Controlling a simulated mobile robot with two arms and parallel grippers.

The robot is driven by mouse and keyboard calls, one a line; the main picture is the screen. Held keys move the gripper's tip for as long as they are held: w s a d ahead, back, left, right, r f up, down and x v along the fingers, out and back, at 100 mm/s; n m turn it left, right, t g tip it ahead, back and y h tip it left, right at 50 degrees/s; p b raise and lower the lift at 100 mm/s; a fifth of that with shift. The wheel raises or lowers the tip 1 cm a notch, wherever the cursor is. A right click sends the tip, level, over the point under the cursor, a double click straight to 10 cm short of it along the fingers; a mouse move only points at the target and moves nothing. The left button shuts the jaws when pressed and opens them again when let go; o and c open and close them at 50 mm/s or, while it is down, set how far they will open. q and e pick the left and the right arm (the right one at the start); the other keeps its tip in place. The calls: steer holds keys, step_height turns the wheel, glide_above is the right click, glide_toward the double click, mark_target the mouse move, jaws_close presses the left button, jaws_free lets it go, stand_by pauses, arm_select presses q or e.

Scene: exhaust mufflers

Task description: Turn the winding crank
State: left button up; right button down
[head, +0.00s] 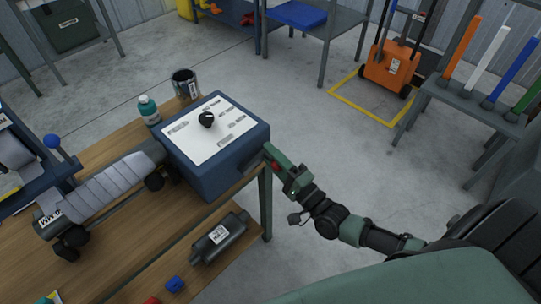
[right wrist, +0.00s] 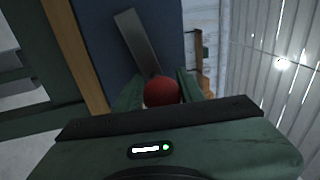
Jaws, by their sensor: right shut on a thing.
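The winding crank sits on the side of a blue box (head: 245,160) on the wooden table. In the right wrist view its grey flat arm (right wrist: 138,42) runs down to a red ball knob (right wrist: 161,91). My right gripper (head: 272,160) reaches in from the right, its fingers on both sides of the knob, shut on it. In the head view the crank is mostly hidden by the gripper, with a bit of red showing. A grey cloth-wrapped roll (head: 105,188) lies to the left of the box. My left gripper is out of view.
A teal bottle (head: 149,110) and a dark can (head: 186,84) stand behind the box. A grey muffler (head: 219,238) lies on a lower surface in front. A blue object (head: 175,284) lies near the bottom edge.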

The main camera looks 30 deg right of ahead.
stand_by(0.4)
steer(key=c, duration=1)
jaws_free()
steer(key=b+v, duration=0.1)
steer(key=v, duration=0.7)
steer(key=shift+a, duration=0.1)
